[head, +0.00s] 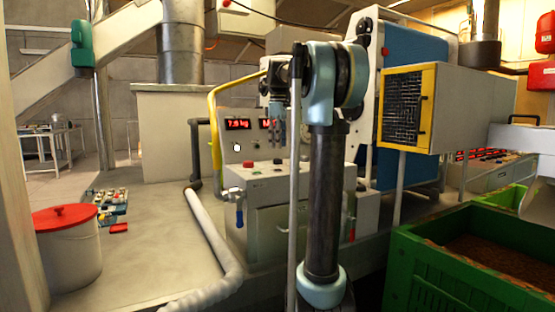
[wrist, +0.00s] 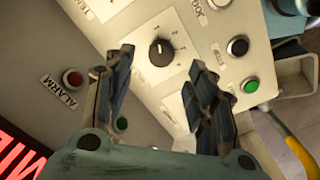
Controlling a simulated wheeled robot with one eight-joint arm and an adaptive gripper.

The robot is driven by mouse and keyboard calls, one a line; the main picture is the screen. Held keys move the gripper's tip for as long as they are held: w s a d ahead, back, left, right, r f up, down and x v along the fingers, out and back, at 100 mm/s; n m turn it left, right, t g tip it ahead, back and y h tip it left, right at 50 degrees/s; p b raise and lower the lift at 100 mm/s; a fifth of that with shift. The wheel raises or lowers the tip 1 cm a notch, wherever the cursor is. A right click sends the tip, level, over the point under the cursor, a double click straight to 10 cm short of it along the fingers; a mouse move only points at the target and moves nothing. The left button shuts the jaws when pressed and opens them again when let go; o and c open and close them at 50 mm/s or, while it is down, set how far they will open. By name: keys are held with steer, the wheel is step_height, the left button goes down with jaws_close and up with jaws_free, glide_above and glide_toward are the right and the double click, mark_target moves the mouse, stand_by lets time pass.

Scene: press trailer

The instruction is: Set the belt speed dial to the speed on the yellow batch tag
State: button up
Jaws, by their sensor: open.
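In the wrist view a black round dial (wrist: 162,52) sits on a white plate with small numerals around it, on a cream control panel. A pale mark on the dial points toward the top of the picture; the exact number is too small to tell. My gripper (wrist: 158,72) is open, with its dark fingers in front of the panel and the dial showing between and beyond their tips. No contact with the dial shows. In the head view my gripper (head: 277,138) hangs before the control cabinet. I cannot make out a yellow batch tag in either view.
Near the dial are a black button (wrist: 238,46), a green button (wrist: 251,86) and a red ALARM button (wrist: 73,79). A yellow pipe (head: 214,130) stands left of the cabinet. A green crate (head: 440,262) is at right, a white bucket (head: 68,255) at left.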

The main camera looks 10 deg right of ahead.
mark_target(278, 159)
steer(key=shift+f, duration=3)
steer(key=c, duration=1.1)
